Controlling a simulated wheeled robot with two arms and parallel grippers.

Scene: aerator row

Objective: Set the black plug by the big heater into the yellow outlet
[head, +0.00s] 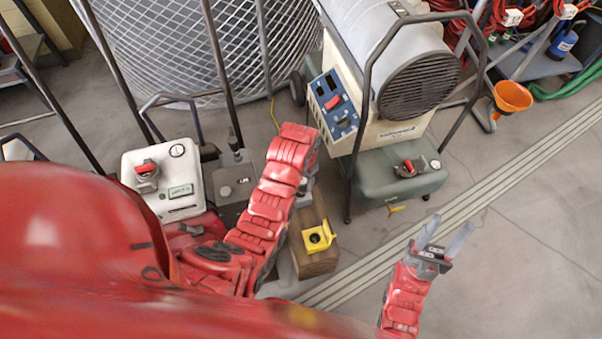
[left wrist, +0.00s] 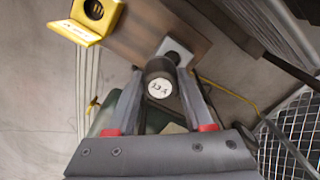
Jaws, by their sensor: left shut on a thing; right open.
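The black plug (left wrist: 160,88), with a white round label on its end, is between the fingers of my left gripper (head: 304,186), which is shut on it. In the head view my red arm mostly hides the plug. The yellow outlet (head: 318,239) sits on a wooden block (head: 318,263), its lid open and its dark round hole showing. It is also at the upper left of the left wrist view (left wrist: 95,10), apart from the plug. The big heater (head: 390,65) stands beyond the block. My right gripper (head: 441,243) is open and empty over the floor.
A light grey square plate (left wrist: 176,48) on the block lies behind the plug; contact cannot be told. A green case (head: 385,183) sits under the heater, a white box (head: 165,180) at left. An orange funnel (head: 512,96) is right. Floor at lower right is clear.

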